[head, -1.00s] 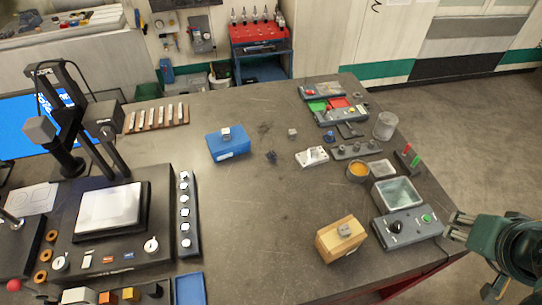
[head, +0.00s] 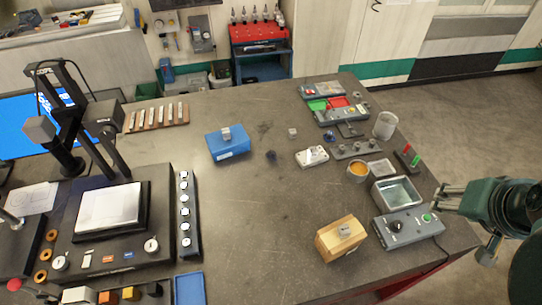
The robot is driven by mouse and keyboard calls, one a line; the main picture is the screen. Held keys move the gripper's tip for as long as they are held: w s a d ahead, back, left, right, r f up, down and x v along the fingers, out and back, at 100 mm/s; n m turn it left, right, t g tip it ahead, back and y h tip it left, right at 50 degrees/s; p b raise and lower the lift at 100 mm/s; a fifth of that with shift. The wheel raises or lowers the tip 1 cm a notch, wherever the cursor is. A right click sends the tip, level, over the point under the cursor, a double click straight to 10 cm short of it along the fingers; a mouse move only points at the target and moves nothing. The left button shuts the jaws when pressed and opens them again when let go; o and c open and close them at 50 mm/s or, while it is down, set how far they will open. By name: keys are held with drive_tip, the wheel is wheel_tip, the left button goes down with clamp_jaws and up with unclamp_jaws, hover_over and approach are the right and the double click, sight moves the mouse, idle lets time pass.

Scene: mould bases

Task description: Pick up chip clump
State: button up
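A small dark clump (head: 271,156), which looks like the chip clump, lies on the grey bench top near the middle. It is right of the blue block (head: 228,146) and too small to show detail. My gripper (head: 443,197) is at the right edge of the bench, far to the right of the clump, beside the grey control box. Its two fingertips appear apart with nothing between them.
A wooden block (head: 340,238) and a control box (head: 408,228) stand at the front right. A press (head: 110,210) fills the left. The bench's middle front is clear.

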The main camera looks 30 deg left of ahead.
drive_tip(key=w+a+g, duration=0.2)
drive_tip(key=w+a, duration=0.7)
drive_tip(key=a, duration=0.3)
drive_tip(key=n+g, duration=0.3)
drive_tip(key=g, duration=0.1)
hover_over(271, 152)
drive_tip(key=shift+h, duration=0.3)
drive_tip(key=f, duration=2)
drive_tip(key=shift+w, duration=0.2)
drive_tip(key=shift+s+a+f, duration=0.15)
drive_tip(key=shift+a+f, duration=0.05)
drive_tip(key=shift+a, duration=0.1)
drive_tip(key=shift+f, duration=1.3)
drive_tip(key=shift+d+f+p, duration=0.15)
drive_tip(key=shift+f, duration=1.15)
drive_tip(key=shift+d+f+p, duration=0.1)
drive_tip(key=shift+f+p, duration=0.05)
drive_tip(key=shift+f, duration=1.15)
